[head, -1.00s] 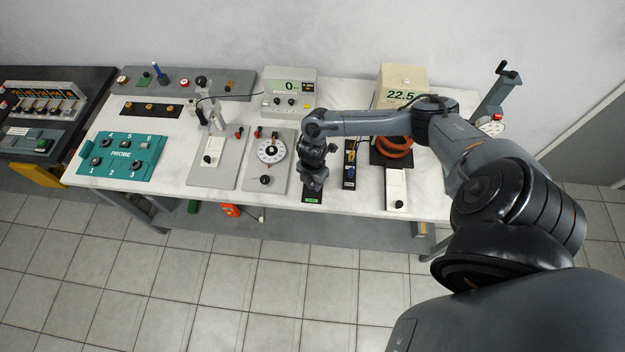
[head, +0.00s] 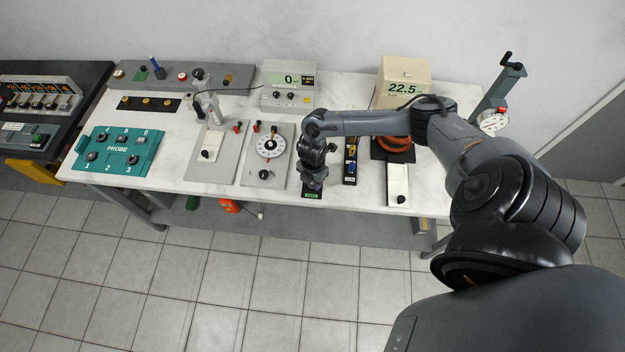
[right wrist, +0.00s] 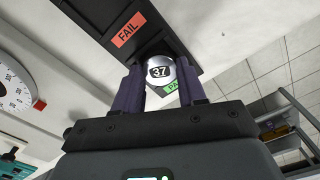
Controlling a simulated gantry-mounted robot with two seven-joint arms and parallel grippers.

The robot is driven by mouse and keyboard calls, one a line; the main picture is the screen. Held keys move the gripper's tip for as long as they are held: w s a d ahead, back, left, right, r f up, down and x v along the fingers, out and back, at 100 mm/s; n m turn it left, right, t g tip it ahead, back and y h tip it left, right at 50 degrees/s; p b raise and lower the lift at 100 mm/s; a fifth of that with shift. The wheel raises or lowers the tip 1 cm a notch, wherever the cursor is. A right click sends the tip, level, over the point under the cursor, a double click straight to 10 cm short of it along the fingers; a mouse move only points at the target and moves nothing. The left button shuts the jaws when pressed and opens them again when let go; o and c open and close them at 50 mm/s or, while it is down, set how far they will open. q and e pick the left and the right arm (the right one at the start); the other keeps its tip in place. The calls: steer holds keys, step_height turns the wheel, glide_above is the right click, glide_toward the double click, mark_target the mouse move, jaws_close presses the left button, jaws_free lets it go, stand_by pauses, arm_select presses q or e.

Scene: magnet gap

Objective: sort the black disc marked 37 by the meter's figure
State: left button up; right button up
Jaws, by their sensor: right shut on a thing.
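My right gripper (right wrist: 161,88) is shut on a small round disc (right wrist: 159,70) marked 37. In the right wrist view its face looks silvery, with the number on a dark patch. In the head view the gripper (head: 312,184) is low over the green-labelled front end of a black tray (right wrist: 95,8). The tray has an orange FAIL label (right wrist: 129,29) and a green label (right wrist: 171,89), partly hidden by a finger. I cannot tell whether the disc touches the tray. A meter (head: 290,98) reads 0. My left gripper is not in view.
A beige box (head: 404,75) reads 22.5, with an orange coil (head: 395,144) before it. A white dial (head: 270,146) is left of my gripper and a narrow dark holder (head: 350,160) right of it. A teal probe panel (head: 117,150) is at far left.

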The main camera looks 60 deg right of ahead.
steer(key=shift+f, duration=0.2)
stand_by(0.6)
steer(key=o, duration=1.2)
steer(key=shift+c, duration=0.2)
steer(key=shift+c, duration=0.3)
steer(key=c, duration=0.5)
steer(key=shift+o, duration=0.2)
step_height(320, 180, up, 5)
steer(key=p, duration=0.4)
steer(key=shift+f+p, duration=0.2)
steer(key=shift+p, duration=0.1)
steer(key=shift+o, duration=0.4)
